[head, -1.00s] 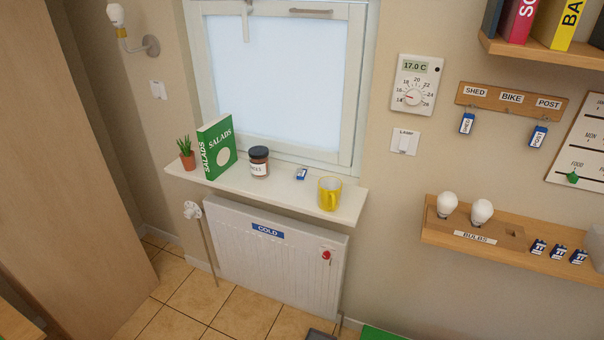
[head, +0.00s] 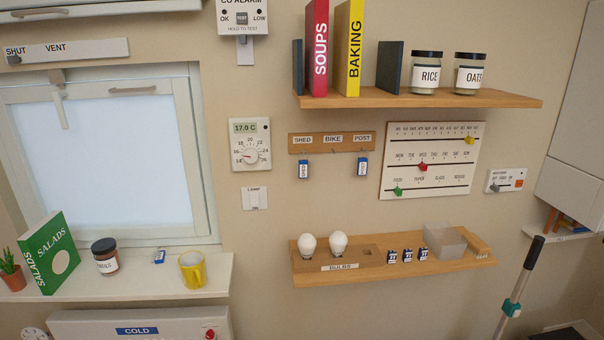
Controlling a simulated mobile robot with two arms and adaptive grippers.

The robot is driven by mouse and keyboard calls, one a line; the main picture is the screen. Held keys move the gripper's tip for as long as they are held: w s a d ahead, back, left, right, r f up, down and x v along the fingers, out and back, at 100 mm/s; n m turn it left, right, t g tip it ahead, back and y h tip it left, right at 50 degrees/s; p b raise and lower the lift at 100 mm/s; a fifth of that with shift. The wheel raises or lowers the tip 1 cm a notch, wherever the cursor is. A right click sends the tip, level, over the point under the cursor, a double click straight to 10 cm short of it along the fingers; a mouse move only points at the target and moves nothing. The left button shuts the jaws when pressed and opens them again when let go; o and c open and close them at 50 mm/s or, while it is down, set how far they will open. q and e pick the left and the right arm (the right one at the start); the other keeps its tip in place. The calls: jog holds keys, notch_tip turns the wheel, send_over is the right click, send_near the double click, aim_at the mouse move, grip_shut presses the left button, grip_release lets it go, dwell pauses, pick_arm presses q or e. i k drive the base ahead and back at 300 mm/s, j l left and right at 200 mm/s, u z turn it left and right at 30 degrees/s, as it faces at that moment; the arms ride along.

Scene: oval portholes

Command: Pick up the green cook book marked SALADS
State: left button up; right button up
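The green cook book marked SALADS (head: 50,256) stands upright on the white window sill (head: 150,281) at the left of the head view. Its spine and front cover both show. A small potted plant (head: 11,272) stands close to its left, and a jar with a dark lid (head: 105,257) stands to its right with a gap between. Neither of my grippers is in view.
The upper shelf (head: 420,98) holds SOUPS (head: 317,49) and BAKING (head: 349,48) books. A lower shelf (head: 375,272) holds bulbs. A radiator (head: 180,322) is below the sill.

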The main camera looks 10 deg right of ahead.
aim_at(48, 248)
jog(key=u, duration=1.25)
